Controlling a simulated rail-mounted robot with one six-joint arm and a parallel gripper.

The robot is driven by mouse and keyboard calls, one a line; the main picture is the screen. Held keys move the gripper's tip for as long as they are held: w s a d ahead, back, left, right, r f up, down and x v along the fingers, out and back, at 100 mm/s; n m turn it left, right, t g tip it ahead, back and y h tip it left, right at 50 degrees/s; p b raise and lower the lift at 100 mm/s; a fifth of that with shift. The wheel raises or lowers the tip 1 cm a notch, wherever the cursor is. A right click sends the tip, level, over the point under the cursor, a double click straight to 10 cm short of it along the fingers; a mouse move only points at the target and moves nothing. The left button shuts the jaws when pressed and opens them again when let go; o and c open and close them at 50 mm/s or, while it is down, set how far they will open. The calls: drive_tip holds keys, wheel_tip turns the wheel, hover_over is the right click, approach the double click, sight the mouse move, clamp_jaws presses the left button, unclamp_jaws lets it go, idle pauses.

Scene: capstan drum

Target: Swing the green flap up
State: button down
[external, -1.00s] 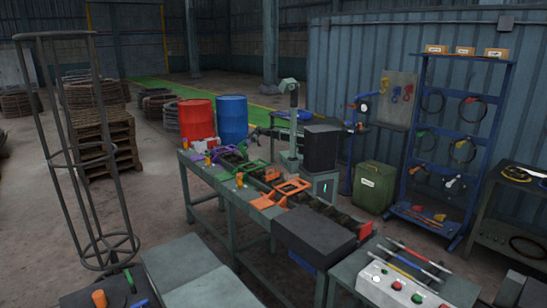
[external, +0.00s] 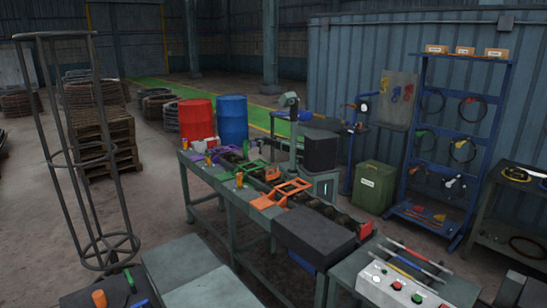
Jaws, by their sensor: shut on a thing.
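The green flap (external: 254,168) is a small green frame at the machine bed on the long grey-green table, between the purple and orange flaps. It shows small, and its exact tilt is hard to tell. My gripper (external: 270,154) is small and dark and hangs at the far side of the bed, by the green flap. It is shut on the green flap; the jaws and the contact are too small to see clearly. My arm comes from the upright column behind the table and partly hides that area.
An orange flap (external: 293,187) lies to the right along the bed, and a purple flap (external: 222,151) to the left. A black box (external: 320,150) stands beside my column. A red drum (external: 196,119) and a blue drum (external: 232,119) stand behind the table.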

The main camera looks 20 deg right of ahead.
drive_tip(key=shift+f, duration=0.1)
drive_tip(key=c, duration=1.1)
unclamp_jaws()
drive_tip(key=v, duration=1.1)
